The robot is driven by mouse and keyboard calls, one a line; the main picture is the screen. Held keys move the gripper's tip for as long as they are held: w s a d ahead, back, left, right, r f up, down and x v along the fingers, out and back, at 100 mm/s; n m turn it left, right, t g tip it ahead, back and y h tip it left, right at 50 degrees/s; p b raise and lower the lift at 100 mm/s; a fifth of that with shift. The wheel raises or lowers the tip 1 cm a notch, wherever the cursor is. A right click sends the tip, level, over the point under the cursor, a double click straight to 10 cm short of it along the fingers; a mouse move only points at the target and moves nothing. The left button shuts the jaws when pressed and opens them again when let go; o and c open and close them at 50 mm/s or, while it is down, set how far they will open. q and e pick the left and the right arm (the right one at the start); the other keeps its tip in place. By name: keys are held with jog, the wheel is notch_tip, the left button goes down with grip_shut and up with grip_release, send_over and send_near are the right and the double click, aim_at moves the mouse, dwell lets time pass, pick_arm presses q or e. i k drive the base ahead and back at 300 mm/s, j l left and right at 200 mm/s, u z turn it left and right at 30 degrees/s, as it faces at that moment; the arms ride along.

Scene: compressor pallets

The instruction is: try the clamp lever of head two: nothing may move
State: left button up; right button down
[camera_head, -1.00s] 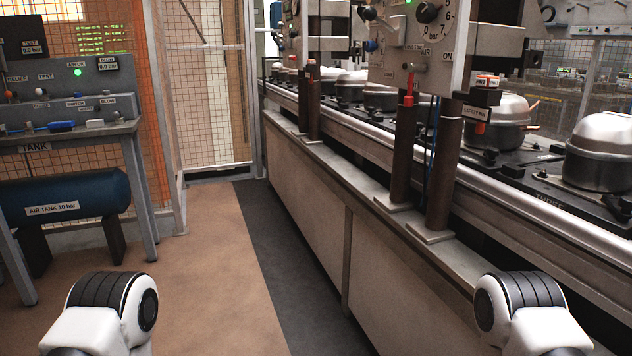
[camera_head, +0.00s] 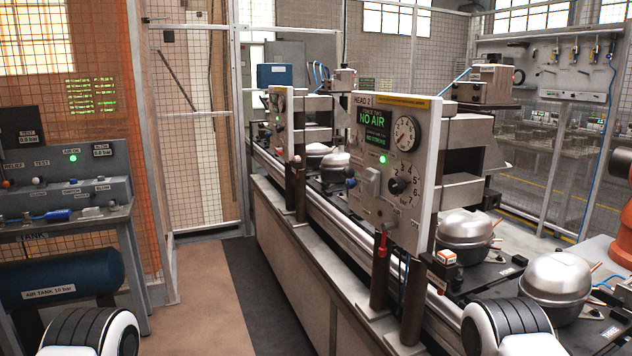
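The head two panel (camera_head: 372,215), marked HEAD 2, stands upright above the conveyor, right of centre. Its green display (camera_head: 374,125) reads NO AIR. A round gauge (camera_head: 406,134) sits right of the display. A black selector knob (camera_head: 398,186) with numbers, a pale switch plate (camera_head: 372,182) and dark and blue knobs (camera_head: 350,178) at its left edge are below. A red-topped handle (camera_head: 383,243) is lower down. I cannot tell which part is the clamp lever. Both my arms show only as white and black joints at the bottom edge; neither gripper is in view.
Silver compressors (camera_head: 556,277) sit on dark pallets along the conveyor. Another head panel (camera_head: 279,125) stands farther back. At left, a bench panel (camera_head: 66,180) shows a green AIR ON light, above a blue air tank (camera_head: 65,275). The floor aisle (camera_head: 205,290) between is clear.

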aim_at(349, 172)
jog(key=i+j+z, duration=0.1)
jog(key=j+z, duration=0.3)
jog(key=j, duration=0.2)
jog(key=j+z, duration=0.45)
jog(key=j, duration=0.15)
